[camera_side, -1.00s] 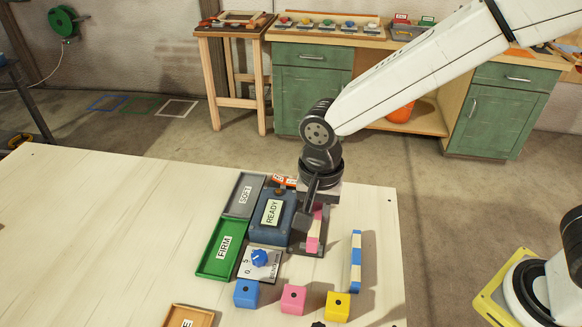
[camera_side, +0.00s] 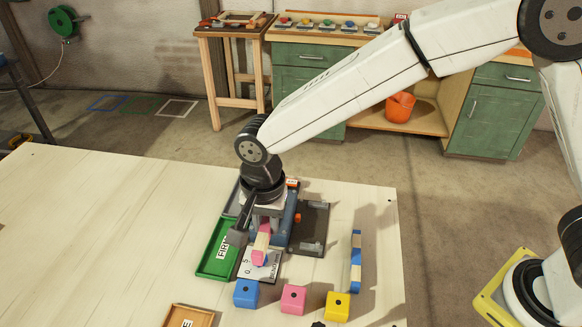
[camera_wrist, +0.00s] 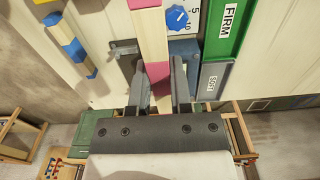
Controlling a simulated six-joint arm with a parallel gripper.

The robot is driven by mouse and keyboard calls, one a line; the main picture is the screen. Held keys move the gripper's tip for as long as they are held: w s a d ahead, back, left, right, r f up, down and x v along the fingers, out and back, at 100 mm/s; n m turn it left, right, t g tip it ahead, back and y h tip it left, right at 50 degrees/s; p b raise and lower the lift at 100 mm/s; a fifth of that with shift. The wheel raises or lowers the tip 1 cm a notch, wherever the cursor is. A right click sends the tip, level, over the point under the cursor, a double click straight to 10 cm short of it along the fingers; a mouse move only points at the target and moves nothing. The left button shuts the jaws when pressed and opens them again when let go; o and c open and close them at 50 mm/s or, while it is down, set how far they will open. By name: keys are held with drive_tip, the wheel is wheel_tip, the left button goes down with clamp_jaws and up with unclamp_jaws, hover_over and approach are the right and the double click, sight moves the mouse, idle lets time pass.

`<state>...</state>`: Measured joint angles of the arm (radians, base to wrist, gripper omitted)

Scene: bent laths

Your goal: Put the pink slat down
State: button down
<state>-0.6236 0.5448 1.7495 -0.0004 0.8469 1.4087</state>
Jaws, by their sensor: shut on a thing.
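The pink slat (camera_side: 262,244) is a cream lath with pink bands. My gripper (camera_side: 253,232) is shut on it and holds it above the blue unit and dial plate in the side view. In the wrist view the slat (camera_wrist: 152,35) runs away from between my fingers (camera_wrist: 160,88), with a pink band at the grip. The green FIRM tray (camera_side: 212,263) lies just left of my gripper. The grey SOFT tray (camera_wrist: 212,78) shows in the wrist view; in the side view my gripper and arm hide most of it.
The dark fixture (camera_side: 314,230) is empty, right of the gripper. A blue-and-cream slat (camera_side: 356,262) is farther right. Blue (camera_side: 246,293), pink (camera_side: 293,299) and yellow (camera_side: 337,306) blocks stand in front. A wooden tray (camera_side: 178,312) is at the front edge. The table's left side is clear.

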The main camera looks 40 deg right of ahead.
drive_tip(key=w+a+f, duration=0.3)
drive_tip(key=w, duration=0.3)
hover_over(224, 248)
drive_tip(key=s, duration=0.1)
drive_tip(key=f, duration=0.4)
drive_tip(key=shift+d+f, duration=0.2)
drive_tip(key=shift+d, duration=0.15)
drive_tip(key=shift+w+a+f, duration=0.2)
drive_tip(key=shift+w+f, duration=0.15)
drive_tip(key=shift+f, duration=0.05)
drive_tip(key=shift+w+a+f, duration=0.1)
drive_tip(key=shift+w+f, duration=0.1)
drive_tip(key=shift+f, duration=1.65)
drive_tip(key=shift+f, duration=0.15)
drive_tip(key=c, duration=0.5)
unclamp_jaws()
drive_tip(key=shift+c, duration=0.2)
